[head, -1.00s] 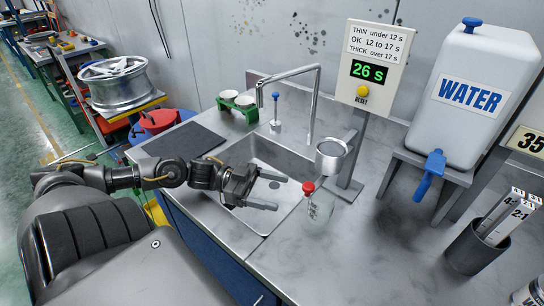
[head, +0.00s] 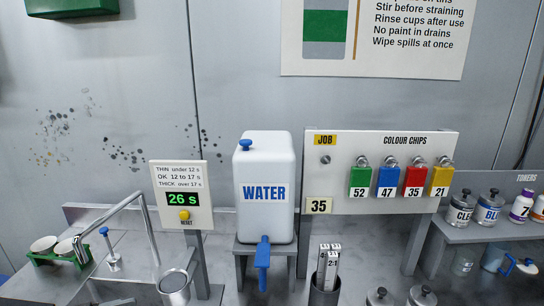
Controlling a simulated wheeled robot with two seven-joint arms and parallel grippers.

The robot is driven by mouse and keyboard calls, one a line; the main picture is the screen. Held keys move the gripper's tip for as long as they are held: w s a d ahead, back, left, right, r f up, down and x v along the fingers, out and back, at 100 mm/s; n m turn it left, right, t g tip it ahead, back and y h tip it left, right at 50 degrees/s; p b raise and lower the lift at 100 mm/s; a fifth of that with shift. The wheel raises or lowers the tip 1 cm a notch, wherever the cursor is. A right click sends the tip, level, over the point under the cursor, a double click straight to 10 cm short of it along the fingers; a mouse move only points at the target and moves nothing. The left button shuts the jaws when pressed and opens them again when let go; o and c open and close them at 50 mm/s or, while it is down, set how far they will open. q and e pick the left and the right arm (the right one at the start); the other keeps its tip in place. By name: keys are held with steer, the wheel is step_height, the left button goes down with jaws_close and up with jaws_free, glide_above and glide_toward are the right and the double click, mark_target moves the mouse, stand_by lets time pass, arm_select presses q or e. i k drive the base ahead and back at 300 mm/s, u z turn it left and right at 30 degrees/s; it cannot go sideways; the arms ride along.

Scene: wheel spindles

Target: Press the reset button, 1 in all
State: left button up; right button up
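The yellow reset button (head: 184,214) is on the front of the timer panel (head: 165,216), just above the word RESET. The panel's display (head: 183,198) reads 26 s in green. The panel stands on a grey post at the back of the counter, left of the water container. Neither of my grippers is in the current head view, so nothing of mine is seen near the button.
A water container (head: 264,190) with a blue tap (head: 263,262) stands on a grey stand right of the panel. A tap spout (head: 140,215) and a metal cup (head: 174,288) are in front of the panel. A colour chip board (head: 400,150) is further right.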

mark_target(185, 215)
steer(key=k, duration=1)
